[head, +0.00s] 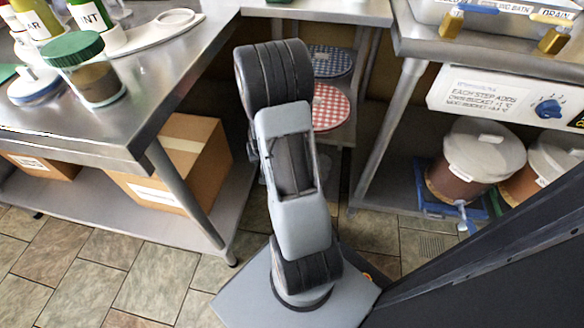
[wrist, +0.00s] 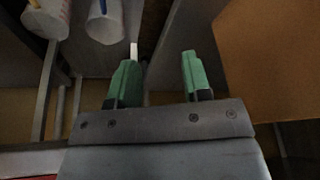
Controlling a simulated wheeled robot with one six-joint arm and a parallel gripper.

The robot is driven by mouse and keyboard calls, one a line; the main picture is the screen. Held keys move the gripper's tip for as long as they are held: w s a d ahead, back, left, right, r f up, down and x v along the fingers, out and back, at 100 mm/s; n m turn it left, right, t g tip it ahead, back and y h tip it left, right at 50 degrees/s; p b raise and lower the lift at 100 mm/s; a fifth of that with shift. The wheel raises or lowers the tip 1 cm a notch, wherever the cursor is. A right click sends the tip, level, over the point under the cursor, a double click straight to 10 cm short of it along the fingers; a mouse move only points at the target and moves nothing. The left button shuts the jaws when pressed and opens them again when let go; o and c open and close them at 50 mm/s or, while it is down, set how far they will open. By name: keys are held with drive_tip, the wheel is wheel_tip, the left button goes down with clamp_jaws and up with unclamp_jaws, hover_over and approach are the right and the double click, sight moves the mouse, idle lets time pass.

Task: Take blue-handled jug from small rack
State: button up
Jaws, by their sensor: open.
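In the wrist view, a whitish jug (wrist: 105,26) with a blue strip, probably its handle, shows at the top left, cut by the frame edge. A second whitish jug (wrist: 47,18) with a yellow strip is to its left. My gripper (wrist: 160,62) has two green-tipped fingers, spread apart with nothing between them. It is below and to the right of both jugs in that picture, apart from them. I cannot make out the small rack for sure. In the head view my arm hides the gripper, and no blue-handled jug shows.
A steel counter (head: 150,100) with bottles and a green-lidded jar (head: 95,82) stands left, cardboard boxes (head: 185,155) beneath. A red-checked round lid (head: 328,108) lies on a shelf behind my arm. Lidded buckets (head: 470,160) stand low right. A brown panel (wrist: 275,65) is close right of the gripper.

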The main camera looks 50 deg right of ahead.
drive_tip(key=s+d+f+m+h, duration=0.1)
drive_tip(key=s+d+f+m, duration=0.3)
drive_tip(key=d+f, duration=0.6)
drive_tip(key=shift+n, duration=0.6)
drive_tip(key=shift+s+a+f+b+x, duration=0.25)
drive_tip(key=shift+b+x, duration=0.9)
drive_tip(key=shift+x, duration=1.2)
drive_tip(key=shift+s+a+f+b+x, duration=0.15)
drive_tip(key=shift+a+b+x, duration=0.2)
drive_tip(key=shift+b+x, duration=1.4)
drive_tip(key=shift+s+a+f+b+x, duration=0.1)
drive_tip(key=shift+s+a+b+x, duration=0.3)
drive_tip(key=shift+x, duration=2.6)
drive_tip(key=shift+w+d, duration=0.1)
drive_tip(key=shift+w, duration=0.1)
drive_tip(key=shift+r, duration=0.1)
clamp_jaws()
